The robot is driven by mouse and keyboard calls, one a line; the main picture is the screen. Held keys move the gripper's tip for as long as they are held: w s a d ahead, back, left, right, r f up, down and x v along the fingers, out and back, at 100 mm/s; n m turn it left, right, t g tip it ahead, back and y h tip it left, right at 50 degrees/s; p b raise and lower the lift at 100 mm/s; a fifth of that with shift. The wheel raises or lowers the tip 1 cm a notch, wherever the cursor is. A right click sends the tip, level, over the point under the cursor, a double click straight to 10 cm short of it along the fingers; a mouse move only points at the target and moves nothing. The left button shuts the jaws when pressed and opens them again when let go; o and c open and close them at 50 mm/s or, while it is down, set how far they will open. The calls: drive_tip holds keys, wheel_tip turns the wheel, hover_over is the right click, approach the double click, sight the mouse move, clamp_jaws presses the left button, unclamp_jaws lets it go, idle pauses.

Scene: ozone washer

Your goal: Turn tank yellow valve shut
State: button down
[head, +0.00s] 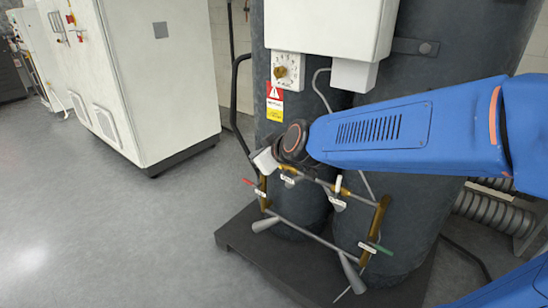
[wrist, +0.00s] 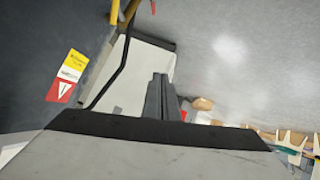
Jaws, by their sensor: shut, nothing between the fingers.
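A small yellow part (head: 339,184), which looks like the yellow valve's handle, sits on the pipe frame (head: 315,237) in front of the dark tanks. It is too small to tell how it is turned. My gripper (head: 264,160) is shut and empty at the upper left of the pipe frame, left of that yellow part and apart from it. In the wrist view its shut fingers (wrist: 161,98) show in the middle with nothing between them. The yellow part cannot be made out in the wrist view.
A red handle (head: 249,182) is at the frame's left and a green handle (head: 380,248) at its lower right. A white box (head: 325,25) hangs on the tanks (head: 440,150). A white cabinet (head: 160,75) stands left. The grey floor (head: 120,230) is clear.

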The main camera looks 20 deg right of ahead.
drive_tip(key=w+a+f+n+t+h, duration=0.1)
drive_tip(key=w+f+t+h, duration=0.15)
drive_tip(key=w, duration=0.45)
drive_tip(key=w+a+f+n+t+h, duration=0.1)
drive_tip(key=w+h, duration=0.2)
drive_tip(key=w, duration=0.4)
wheel_tip(320, 180, down, 10)
drive_tip(key=s+n+g+h, duration=0.2)
drive_tip(key=n+g+h, duration=0.15)
drive_tip(key=h, duration=0.65)
drive_tip(key=r+x, duration=0.1)
drive_tip(key=x, duration=0.9)
drive_tip(key=shift+n+t+h, duration=0.25)
drive_tip(key=shift+n+t, duration=0.15)
drive_tip(key=shift+n, duration=0.05)
drive_tip(key=shift+s+d+r, duration=0.25)
drive_tip(key=shift+s+r, duration=0.05)
drive_tip(key=shift+s, duration=0.25)
drive_tip(key=shift+s+d+r, duration=0.2)
drive_tip(key=shift+s+r, duration=0.1)
drive_tip(key=shift+s, duration=0.25)
drive_tip(key=shift+s+d+r, duration=0.25)
drive_tip(key=shift+s+r, duration=0.05)
drive_tip(key=shift+s, duration=0.3)
